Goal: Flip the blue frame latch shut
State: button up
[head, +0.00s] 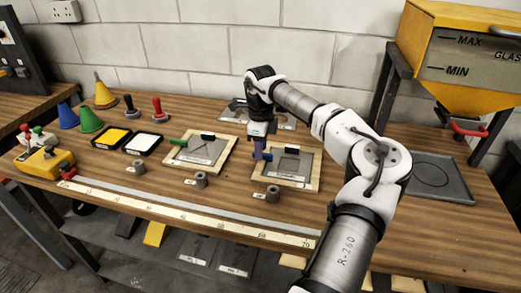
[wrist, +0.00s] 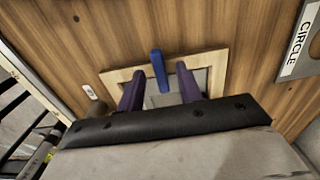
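The blue latch (wrist: 158,70) shows in the wrist view as a narrow blue bar at the edge of a wooden frame (wrist: 118,78). In the wrist view my gripper (wrist: 160,74) is open, with one purple finger on each side of the latch. Gaps show between the latch and both fingers. In the head view the frame (head: 312,172) lies on the bench with a grey plate inside, and my gripper (head: 261,152) is over its left side. There the fingers largely hide the latch. Its exact tilt is hard to tell.
A second wooden frame (head: 217,158) with a green latch (head: 178,141) lies to the left. Small grey cylinders (head: 272,194) stand along the front. A yellow hopper (head: 465,60) and grey tray (head: 455,190) are at the right. Cones (head: 90,118) stand at the left.

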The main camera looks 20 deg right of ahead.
notch_tip(320, 180, up, 13)
jog(key=b, duration=0.2)
jog(key=shift+f, duration=0.1)
